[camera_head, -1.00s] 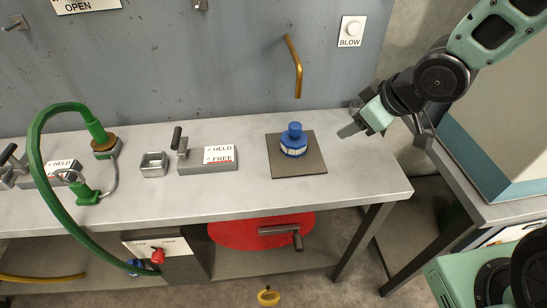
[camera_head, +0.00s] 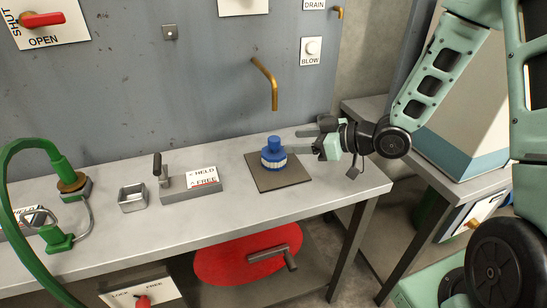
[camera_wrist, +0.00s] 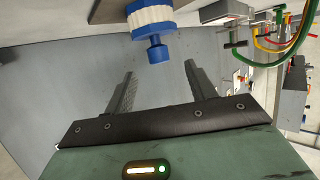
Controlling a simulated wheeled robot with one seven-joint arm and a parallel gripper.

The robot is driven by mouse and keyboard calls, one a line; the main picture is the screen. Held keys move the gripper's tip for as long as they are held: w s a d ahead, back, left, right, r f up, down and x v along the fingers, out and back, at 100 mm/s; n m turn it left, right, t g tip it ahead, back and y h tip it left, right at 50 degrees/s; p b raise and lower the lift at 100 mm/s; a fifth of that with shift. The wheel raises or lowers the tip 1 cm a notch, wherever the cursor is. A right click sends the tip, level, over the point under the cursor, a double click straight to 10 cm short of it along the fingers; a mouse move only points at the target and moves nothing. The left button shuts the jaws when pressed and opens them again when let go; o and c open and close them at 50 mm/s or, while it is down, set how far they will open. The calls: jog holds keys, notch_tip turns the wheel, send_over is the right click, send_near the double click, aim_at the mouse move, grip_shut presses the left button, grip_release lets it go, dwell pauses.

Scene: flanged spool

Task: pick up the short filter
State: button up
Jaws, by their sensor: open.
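The short filter (camera_head: 273,154) is blue with a white pleated band and a narrower knob on top. It stands upright on a dark square mat (camera_head: 290,181) on the bench. In the wrist view the filter (camera_wrist: 150,18) shows at the top edge, partly cut off, with its knob pointing down in the picture. My gripper (camera_head: 300,146) is open and empty, just right of the filter, its fingers pointing toward it. In the wrist view both fingers of my gripper (camera_wrist: 160,70) stand apart, with the filter beyond their tips. No clear contact shows.
A bent brass pipe (camera_head: 266,82) comes out of the wall above and behind the filter. A held/free clamp block (camera_head: 190,189) and a small metal box (camera_head: 132,198) stand to the left on the bench (camera_head: 235,218). A green hose (camera_head: 22,150) is farther left.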

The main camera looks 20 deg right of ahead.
aim_at(268, 150)
jog(key=x, duration=0.9)
jog(key=shift+w+a, duration=0.15)
jog(key=shift+w, duration=0.15)
jog(key=c, duration=1.2)
jog(key=shift+r, duration=0.15)
